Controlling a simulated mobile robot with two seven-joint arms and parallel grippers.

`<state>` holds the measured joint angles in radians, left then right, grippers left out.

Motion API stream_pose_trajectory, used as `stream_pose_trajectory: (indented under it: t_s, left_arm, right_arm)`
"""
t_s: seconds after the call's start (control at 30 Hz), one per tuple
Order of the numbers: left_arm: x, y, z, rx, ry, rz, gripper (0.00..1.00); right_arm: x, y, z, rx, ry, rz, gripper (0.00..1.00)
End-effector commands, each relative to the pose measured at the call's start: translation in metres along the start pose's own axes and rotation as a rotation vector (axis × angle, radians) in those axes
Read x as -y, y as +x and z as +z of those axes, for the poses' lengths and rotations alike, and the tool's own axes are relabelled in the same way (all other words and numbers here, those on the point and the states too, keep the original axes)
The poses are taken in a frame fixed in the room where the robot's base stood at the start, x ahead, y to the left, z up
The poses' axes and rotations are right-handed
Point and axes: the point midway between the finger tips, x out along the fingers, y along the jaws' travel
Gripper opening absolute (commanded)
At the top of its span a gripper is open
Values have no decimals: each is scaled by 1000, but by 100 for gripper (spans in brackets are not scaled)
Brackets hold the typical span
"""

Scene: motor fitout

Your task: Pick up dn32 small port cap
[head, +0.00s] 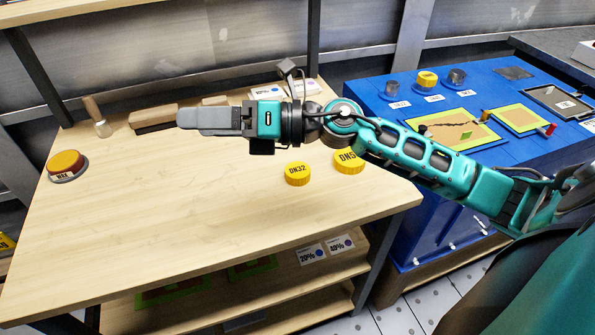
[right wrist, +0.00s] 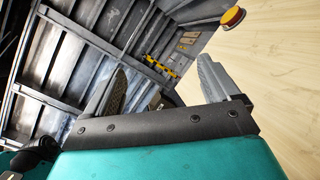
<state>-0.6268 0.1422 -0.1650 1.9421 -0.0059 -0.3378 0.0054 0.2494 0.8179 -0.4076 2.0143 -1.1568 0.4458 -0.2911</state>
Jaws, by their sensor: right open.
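The DN32 cap (head: 298,173) is a small yellow disc with dark lettering, lying flat on the wooden table (head: 180,220) in the head view. My right gripper (head: 185,120) reaches across above the table, pointing left, with its fingers to the upper left of the cap. In the right wrist view its two fingers (right wrist: 160,90) stand apart with nothing between them. The cap is not visible in the right wrist view. My left gripper is not in view.
A larger yellow cap marked DN5 (head: 349,161), partly hidden by my arm, lies right of the small cap. A blue workbench (head: 395,122) stands right. The table's front is clear.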

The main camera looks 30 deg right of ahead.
Motion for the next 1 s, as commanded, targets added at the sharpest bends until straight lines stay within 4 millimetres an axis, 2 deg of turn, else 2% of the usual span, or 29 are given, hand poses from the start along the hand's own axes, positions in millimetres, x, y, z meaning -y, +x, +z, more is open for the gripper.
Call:
stream_pose_trajectory:
  t_s: [0.03,0.17,0.3,0.4,0.53,0.67,1.0]
  left_arm:
    - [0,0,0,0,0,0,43]
    - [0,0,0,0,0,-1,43]
    - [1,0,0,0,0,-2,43]
    - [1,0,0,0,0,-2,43]
    - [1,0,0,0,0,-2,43]
    - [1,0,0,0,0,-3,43]
    - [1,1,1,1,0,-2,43]
  right_arm:
    - [11,-6,-4,-114,-111,-36,89]
    - [49,-38,-14,-434,-350,-159,89]
    - [94,-95,-5,-746,-514,-336,89]
    - [114,-136,7,-913,-565,-451,89]
    - [126,-172,19,-1042,-584,-548,89]
    - [134,-182,18,-1086,-583,-578,89]
    - [174,-161,-20,-1086,-583,-576,89]
